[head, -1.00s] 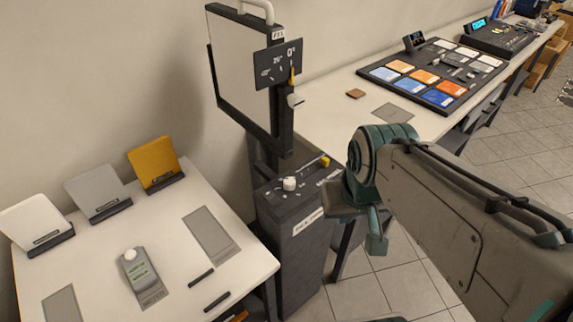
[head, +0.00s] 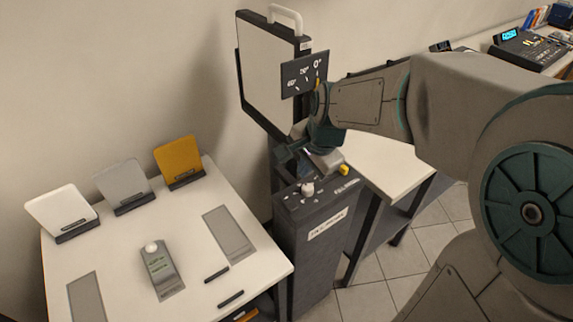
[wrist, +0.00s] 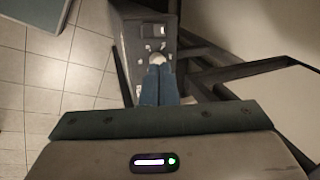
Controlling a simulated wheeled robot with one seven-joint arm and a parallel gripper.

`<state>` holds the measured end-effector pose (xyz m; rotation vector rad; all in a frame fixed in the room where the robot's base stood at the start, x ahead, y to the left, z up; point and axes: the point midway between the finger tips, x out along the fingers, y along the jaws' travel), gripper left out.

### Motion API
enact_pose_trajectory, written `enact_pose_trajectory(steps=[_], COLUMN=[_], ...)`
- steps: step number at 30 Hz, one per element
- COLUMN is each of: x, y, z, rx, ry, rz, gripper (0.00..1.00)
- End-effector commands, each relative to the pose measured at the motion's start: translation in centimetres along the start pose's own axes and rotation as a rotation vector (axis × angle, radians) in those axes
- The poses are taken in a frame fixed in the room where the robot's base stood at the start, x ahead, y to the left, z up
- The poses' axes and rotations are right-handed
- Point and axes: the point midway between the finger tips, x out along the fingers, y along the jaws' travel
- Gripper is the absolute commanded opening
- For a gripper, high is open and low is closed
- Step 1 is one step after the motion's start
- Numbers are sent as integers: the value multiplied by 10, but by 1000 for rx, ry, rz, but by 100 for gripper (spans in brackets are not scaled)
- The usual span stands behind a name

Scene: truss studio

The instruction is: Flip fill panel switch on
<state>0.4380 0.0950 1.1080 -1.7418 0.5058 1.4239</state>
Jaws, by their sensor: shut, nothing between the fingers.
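The dark floor-standing console (head: 315,240) stands below the big white light panel (head: 268,72). Its top carries a white knob (head: 307,189) and a yellow part (head: 343,170) at the right end. My gripper (wrist: 158,68) is shut and empty, pointing down over the console top. In the wrist view its fingertips overlap the white knob (wrist: 157,57); I cannot tell if they touch it. A dark rectangular fitting with a lighter patch (wrist: 155,30) lies beyond the knob. Which position any switch is in cannot be made out.
A white table (head: 125,235) at left holds white, grey and yellow cards and a small grey control (head: 160,265). A dial plate (head: 304,74) is fixed beside the panel. Another white table (head: 385,165) stands behind my arm. Tiled floor is free at lower right.

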Motion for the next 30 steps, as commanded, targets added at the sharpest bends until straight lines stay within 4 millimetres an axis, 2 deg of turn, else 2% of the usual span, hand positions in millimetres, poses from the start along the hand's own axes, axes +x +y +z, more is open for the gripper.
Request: enact_pose_trajectory(steps=[4, 17, 20, 30], x=[7, 12, 23, 82], y=[-12, -12, -12, -12], z=[1, 1, 1, 2], rx=[73, 79, 79, 80], ry=[-8, -9, -10, -10], rz=[-6, -5, -3, -2], gripper=[0, 0, 0, 0])
